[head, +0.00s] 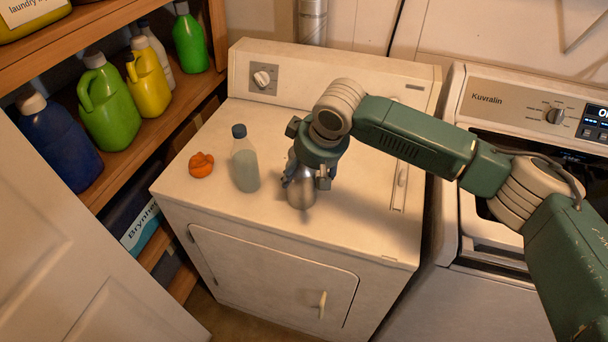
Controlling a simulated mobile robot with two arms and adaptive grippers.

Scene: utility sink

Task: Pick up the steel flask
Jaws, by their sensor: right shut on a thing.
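The steel flask (300,197) stands on top of the white dryer, right of a clear bottle. Its shiny lower body shows; its upper part is hidden by my right gripper. My right gripper (306,181) points down over the flask from above, with its fingers on either side of it, shut on it. The flask looks upright, and its base seems at or very near the dryer top. My left gripper does not show.
A clear bottle with a dark blue cap (245,165) stands just left of the flask. An orange rubber-like toy (201,165) lies further left. The dryer (345,235) has free top space at its front right. Detergent jugs fill the shelf (140,135) at left.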

